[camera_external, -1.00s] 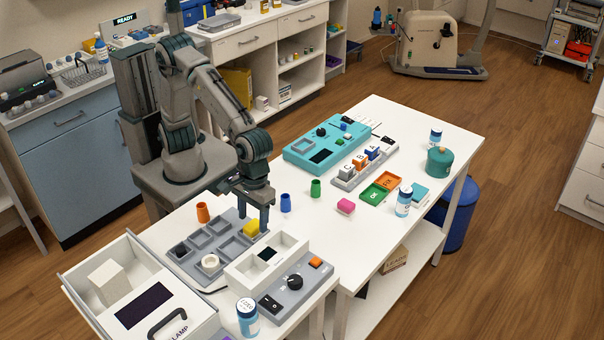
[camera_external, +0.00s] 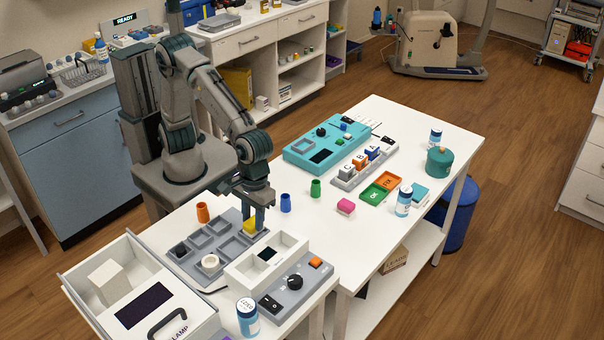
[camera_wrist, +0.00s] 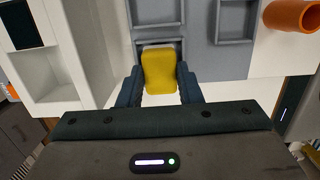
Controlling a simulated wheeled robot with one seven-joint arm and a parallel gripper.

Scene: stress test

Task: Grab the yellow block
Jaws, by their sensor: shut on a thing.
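The yellow block (camera_wrist: 159,70) is between the two fingers of my gripper (camera_wrist: 159,90) in the wrist view, with a finger against each side. In the external view the yellow block (camera_external: 250,226) is partly hidden by the fingers of my gripper (camera_external: 255,222). It is at the corner compartment of the grey tray (camera_external: 228,222), beside the white box. I cannot tell whether it rests on the tray or is slightly above it.
A white open box (camera_external: 283,243) stands close beside the tray. A grey control box (camera_external: 292,285) is in front.

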